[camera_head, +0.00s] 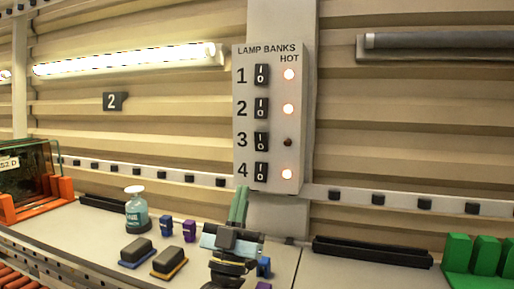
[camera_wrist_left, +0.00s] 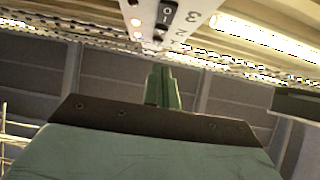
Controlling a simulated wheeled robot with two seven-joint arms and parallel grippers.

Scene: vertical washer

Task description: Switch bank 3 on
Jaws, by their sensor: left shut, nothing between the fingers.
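A pale lamp-bank panel (camera_head: 268,185) on the wall carries four numbered black rocker switches, each with a lamp under "HOT". The bank 3 switch (camera_head: 261,139) is third from the top; its lamp (camera_head: 287,142) is dark. The lamps of banks 1, 2 and 4 glow. Which way the bank 3 rocker is tipped is too small to tell. My right gripper is not visible.
A lit tube lamp (camera_head: 125,60) hangs left of the panel and an unlit one (camera_head: 440,41) right. On the bench stand a teal bottle (camera_head: 137,212), dark blocks (camera_head: 136,252), a black tray (camera_head: 372,252) and green blocks (camera_head: 484,255).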

